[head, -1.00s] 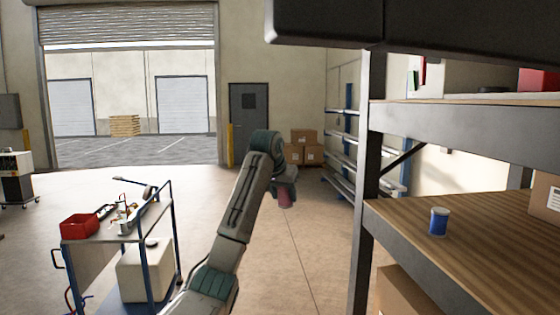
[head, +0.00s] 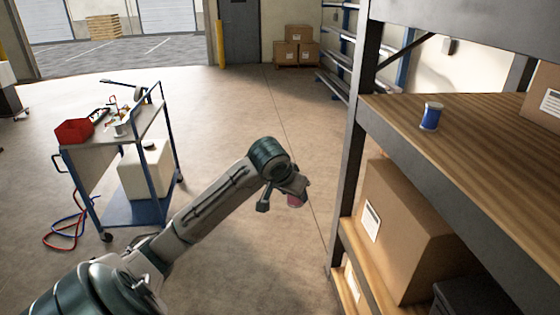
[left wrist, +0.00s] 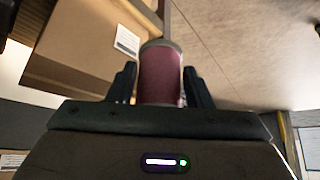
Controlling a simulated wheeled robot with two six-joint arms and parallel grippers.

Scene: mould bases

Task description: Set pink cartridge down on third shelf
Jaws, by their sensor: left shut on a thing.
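The pink cartridge (left wrist: 161,75) is a dark pink cylinder with a grey end, held between the two fingers of my left gripper (left wrist: 160,88). In the head view the pink cartridge (head: 297,200) shows small at the end of my left arm, partly hidden by the left gripper (head: 288,192). The gripper is in the air, left of the shelf rack's upright. A rack shelf (head: 465,125) with a wood deck is at the right, above the gripper. My right gripper is not in view.
A blue cartridge (head: 431,116) stands on the wood shelf near its left end. A large cardboard box (head: 405,235) fills much of the shelf below. A dark rack upright (head: 356,150) stands between gripper and shelves. A cart (head: 120,150) with a red bin is at left.

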